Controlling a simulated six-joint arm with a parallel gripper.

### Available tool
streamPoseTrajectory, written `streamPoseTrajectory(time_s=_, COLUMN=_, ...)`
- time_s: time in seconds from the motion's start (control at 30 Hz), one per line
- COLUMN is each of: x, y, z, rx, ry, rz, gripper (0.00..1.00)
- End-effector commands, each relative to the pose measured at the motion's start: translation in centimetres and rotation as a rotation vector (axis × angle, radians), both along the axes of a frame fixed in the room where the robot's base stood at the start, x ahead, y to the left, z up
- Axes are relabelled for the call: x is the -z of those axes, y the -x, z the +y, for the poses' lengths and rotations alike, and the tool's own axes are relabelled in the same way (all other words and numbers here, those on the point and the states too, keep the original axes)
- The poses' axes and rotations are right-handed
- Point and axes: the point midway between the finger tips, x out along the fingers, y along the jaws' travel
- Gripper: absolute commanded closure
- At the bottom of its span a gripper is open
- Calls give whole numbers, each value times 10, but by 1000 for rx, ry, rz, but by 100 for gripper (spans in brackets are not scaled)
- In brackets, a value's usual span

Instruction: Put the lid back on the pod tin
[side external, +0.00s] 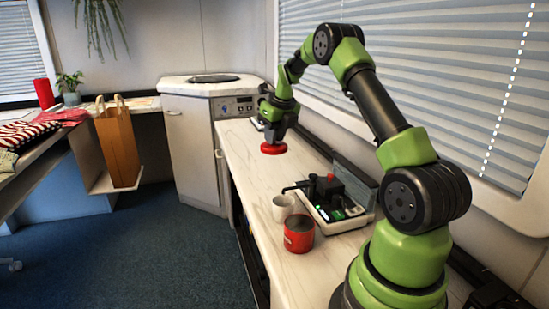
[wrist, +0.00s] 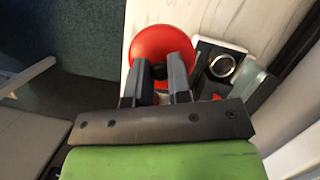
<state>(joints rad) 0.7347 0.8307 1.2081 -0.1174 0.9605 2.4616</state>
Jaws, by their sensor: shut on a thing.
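The red lid (side external: 273,148) is held level in my gripper (side external: 272,139), above the counter and well behind the tin. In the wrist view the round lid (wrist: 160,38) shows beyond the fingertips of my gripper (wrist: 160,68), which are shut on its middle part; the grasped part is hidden. The pod tin (side external: 299,236) is a red cylinder with a dark open top, upright near the front edge of the counter. I cannot make out the tin in the wrist view.
A white mug (side external: 283,207) stands just behind the tin. A dark machine with a red top part (side external: 331,192) sits on a pale base to the right. The counter (side external: 237,151) is clear under the lid. The wall and window blinds bound the right side.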

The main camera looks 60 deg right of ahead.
Motion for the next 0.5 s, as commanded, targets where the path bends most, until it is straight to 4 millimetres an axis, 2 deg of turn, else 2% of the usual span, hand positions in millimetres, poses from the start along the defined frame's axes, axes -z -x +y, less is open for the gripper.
streamPoseTrajectory(time_s=0.03, x=-15, y=-1, z=-1, rx=0, ry=6, rz=-5, gripper=100)
streamPoseTrajectory(time_s=0.07, x=-20, y=1, z=0, rx=-9, ry=3, rz=-4, gripper=100)
streamPoseTrajectory(time_s=0.37, x=-13, y=23, z=23, rx=-365, ry=-2, rz=0, gripper=100)
streamPoseTrajectory(time_s=0.5, x=-12, y=38, z=38, rx=-602, ry=-5, rz=-1, gripper=100)
